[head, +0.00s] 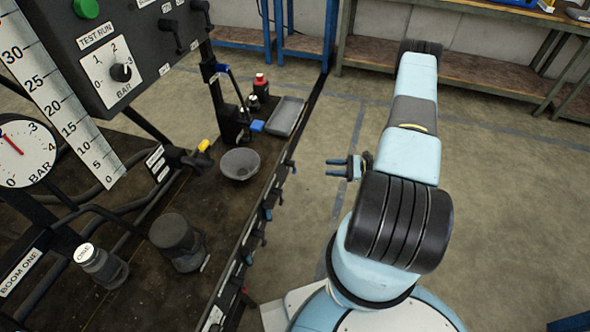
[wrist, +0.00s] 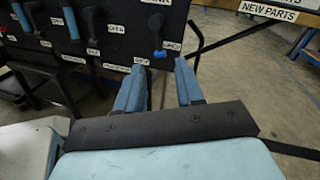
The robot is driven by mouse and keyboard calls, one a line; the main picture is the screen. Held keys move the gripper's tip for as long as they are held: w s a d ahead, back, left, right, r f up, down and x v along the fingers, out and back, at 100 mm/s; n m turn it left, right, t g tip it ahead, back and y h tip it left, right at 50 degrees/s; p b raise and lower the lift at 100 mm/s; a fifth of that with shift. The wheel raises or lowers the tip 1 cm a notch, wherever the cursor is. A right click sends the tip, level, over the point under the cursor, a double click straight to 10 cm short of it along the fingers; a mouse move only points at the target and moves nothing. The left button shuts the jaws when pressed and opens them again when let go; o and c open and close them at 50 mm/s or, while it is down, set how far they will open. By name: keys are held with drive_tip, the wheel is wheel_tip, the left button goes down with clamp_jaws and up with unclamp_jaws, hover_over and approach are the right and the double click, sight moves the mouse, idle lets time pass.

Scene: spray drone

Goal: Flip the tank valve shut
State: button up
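The tank valve (wrist: 156,24) is a black lever at the top of the wrist view, under a partly cut-off label that seems to read TANK. Its handle hangs down the dark panel, with a blue piece (wrist: 158,54) near its lower end. Small white labels sit below and right of it, too blurred to read surely. My gripper (wrist: 160,66) is open and empty, its two blue fingers pointing at the panel below the lever, apart from it. In the head view, my gripper (head: 329,168) is right of the bench front, level with the farthest handle (head: 291,167), probably this valve.
Other levers with blue handles (wrist: 70,22) line the panel to the left. Clear floor (head: 500,180) lies right of my arm.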

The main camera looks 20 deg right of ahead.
sight(295, 168)
drive_tip(key=shift+m, duration=0.3)
drive_tip(key=x, duration=0.4)
drive_tip(key=f+x, duration=0.1)
drive_tip(key=x, duration=0.8)
drive_tip(key=shift+a+f, duration=0.15)
drive_tip(key=shift+a, duration=0.15)
drive_tip(key=shift+c, duration=0.5)
